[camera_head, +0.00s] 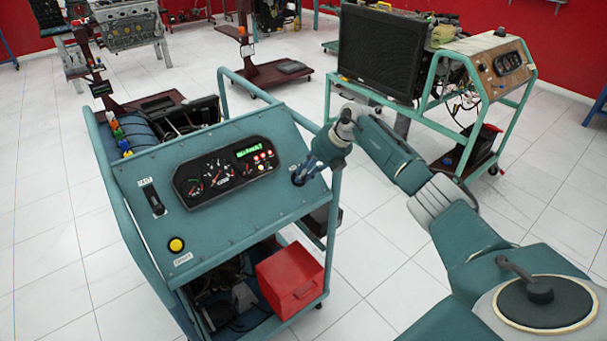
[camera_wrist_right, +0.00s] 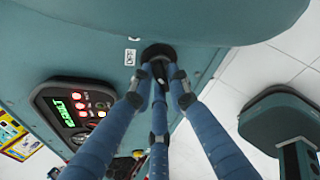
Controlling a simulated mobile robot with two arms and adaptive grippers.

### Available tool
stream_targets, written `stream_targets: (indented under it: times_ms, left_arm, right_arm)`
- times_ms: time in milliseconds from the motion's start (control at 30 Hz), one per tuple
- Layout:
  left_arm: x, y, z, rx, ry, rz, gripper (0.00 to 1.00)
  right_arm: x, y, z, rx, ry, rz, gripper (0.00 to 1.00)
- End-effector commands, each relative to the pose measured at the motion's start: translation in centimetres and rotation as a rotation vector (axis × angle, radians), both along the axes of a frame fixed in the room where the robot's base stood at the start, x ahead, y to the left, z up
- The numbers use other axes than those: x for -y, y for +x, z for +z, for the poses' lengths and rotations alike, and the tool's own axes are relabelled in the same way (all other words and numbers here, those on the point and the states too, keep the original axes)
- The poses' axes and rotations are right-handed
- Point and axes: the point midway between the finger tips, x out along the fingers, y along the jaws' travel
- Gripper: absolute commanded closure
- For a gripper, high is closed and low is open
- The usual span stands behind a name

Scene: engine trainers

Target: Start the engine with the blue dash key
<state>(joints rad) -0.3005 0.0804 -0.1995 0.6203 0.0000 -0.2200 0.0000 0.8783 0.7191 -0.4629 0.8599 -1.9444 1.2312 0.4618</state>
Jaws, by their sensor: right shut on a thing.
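The teal engine trainer's dash panel (camera_head: 225,222) fills the left middle of the head view. Its gauge cluster (camera_head: 222,178) has a lit green display and red lamps; it also shows in the wrist view (camera_wrist_right: 80,112). My right gripper (camera_head: 306,172) is at the panel's right edge. In the right wrist view its three blue fingers (camera_wrist_right: 160,76) are closed together at the round black ignition switch (camera_wrist_right: 157,51), on the dash key. The key is mostly hidden between the fingertips, and its colour cannot be made out. My left gripper is not in view.
A yellow button (camera_head: 176,245) and a black switch (camera_head: 153,200) are on the panel's left side. A red box (camera_head: 289,282) sits low in the trainer frame. Another trainer with a radiator (camera_head: 382,50) stands behind at right. White floor is open between them.

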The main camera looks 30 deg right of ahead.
Motion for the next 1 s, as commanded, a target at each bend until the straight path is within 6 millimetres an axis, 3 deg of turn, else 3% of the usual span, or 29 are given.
stream_targets:
  times_ms: [500,1000]
  left_arm:
    - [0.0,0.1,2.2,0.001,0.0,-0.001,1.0]
    - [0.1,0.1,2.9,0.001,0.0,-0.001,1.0]
  right_arm:
    - [0.4,-0.1,0.0,-0.023,0.266,-0.306,1.0]
    - [0.4,-0.1,-0.1,-0.027,0.35,-0.4,1.0]
